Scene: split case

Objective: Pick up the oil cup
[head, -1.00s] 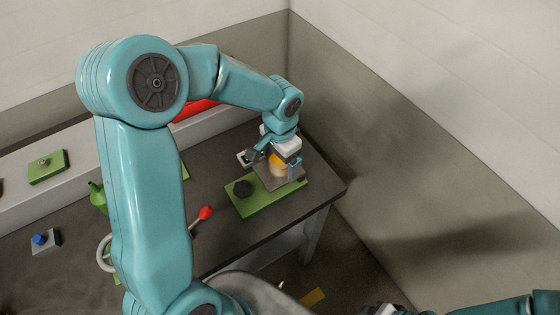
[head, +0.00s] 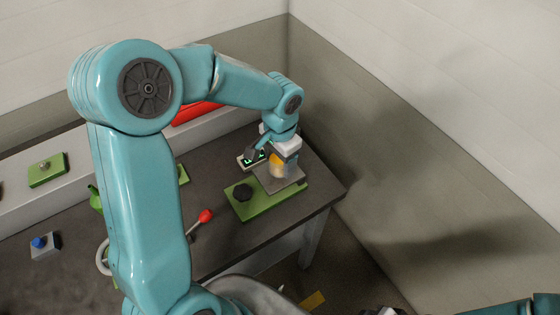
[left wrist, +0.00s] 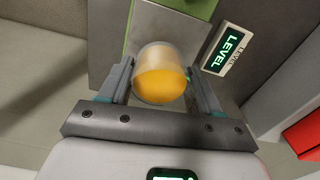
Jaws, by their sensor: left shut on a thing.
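The oil cup is a clear cylinder with amber oil (left wrist: 161,75). It sits between the two fingers of my left gripper (left wrist: 162,92) in the left wrist view, and the gripper is shut on it. In the head view the cup (head: 277,162) shows below my left gripper (head: 275,158), over a grey plate (head: 284,181) on a green base (head: 262,204). I cannot tell whether the cup touches the plate. Of my right arm only a part shows at the bottom right edge; its fingers are not visible.
A small display reading LEVEL (left wrist: 229,49) is close beside the cup. A red-tipped lever (head: 206,216) stands to the left. The dark table (head: 250,237) ends near the base, and a wall is at the right.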

